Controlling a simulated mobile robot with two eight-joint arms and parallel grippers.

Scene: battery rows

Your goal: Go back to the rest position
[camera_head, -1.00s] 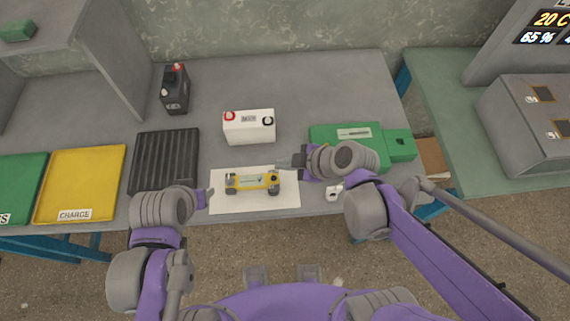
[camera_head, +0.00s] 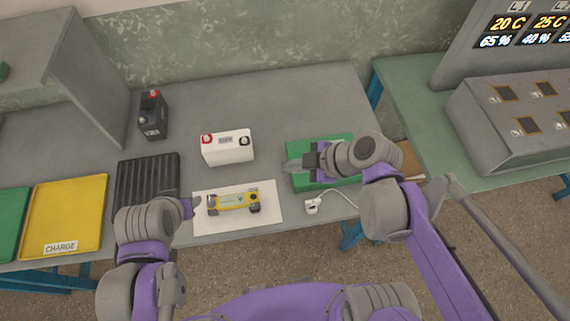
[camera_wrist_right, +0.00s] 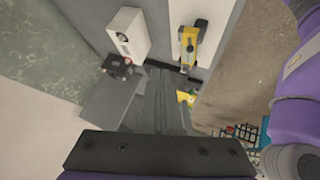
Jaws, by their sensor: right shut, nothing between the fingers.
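My right gripper (camera_head: 293,166) is shut and empty. In the head view it is over the green case (camera_head: 310,183) at the right of the grey table, and my arm hides part of the case. In the right wrist view its shut fingers (camera_wrist_right: 160,90) point toward the table. My left gripper (camera_head: 192,206) is by the left edge of the white sheet (camera_head: 268,222), and its fingers are too small to tell open from shut. A yellow toy-like vehicle (camera_head: 232,202) lies on the sheet, apart from the right gripper.
A white battery (camera_head: 228,149) and a black battery (camera_head: 152,118) stand at the back of the table. A black ribbed tray (camera_head: 147,185) and a yellow CHARGE tray (camera_head: 65,215) lie to the left.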

